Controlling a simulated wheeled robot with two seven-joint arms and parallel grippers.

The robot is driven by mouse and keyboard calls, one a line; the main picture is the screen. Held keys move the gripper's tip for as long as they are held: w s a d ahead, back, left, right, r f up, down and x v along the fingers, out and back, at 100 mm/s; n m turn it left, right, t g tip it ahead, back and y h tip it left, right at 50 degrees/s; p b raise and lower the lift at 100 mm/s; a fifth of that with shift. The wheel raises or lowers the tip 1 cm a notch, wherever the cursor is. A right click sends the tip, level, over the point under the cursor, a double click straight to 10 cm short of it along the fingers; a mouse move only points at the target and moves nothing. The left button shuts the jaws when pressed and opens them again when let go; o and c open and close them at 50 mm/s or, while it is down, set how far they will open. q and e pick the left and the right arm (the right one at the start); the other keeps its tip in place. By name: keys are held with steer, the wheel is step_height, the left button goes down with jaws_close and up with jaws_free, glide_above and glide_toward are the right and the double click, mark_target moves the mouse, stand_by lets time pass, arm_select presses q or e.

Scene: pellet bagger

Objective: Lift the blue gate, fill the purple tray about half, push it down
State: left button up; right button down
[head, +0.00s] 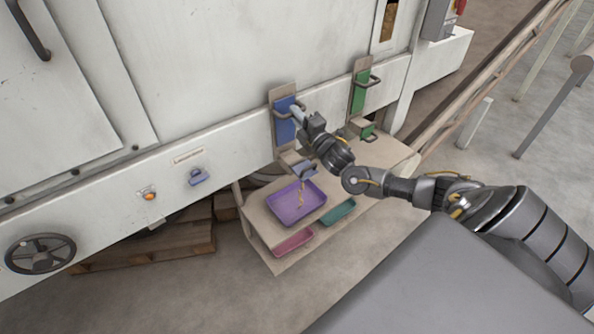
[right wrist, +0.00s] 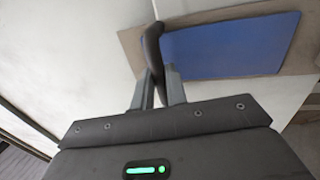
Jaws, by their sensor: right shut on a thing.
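The blue gate (head: 284,130) is a blue plate on a beige backing on the machine's front, with a dark bar handle (right wrist: 153,50). My right gripper (head: 297,113) is shut on this handle; in the right wrist view its fingers (right wrist: 157,90) sit on both sides of the bar, beside the blue plate (right wrist: 235,48). Below the gate is a spout (head: 300,168). A thin yellowish streak (head: 301,193) runs from under the spout to the purple tray (head: 281,207), which stands on the beige stand. The tray's fill level is too small to tell. My left gripper is not in view.
A green gate (head: 358,93) with its own handle is to the right. A teal tray (head: 338,212) and a pink tray (head: 293,242) lie near the stand's front edge. A handwheel (head: 40,254) and a pallet (head: 150,248) are at the left.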

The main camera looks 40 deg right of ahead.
step_height(320, 180, up, 3)
steer(key=shift+r+p, duration=0.2)
steer(key=shift+p, duration=0.95)
stand_by(6.7)
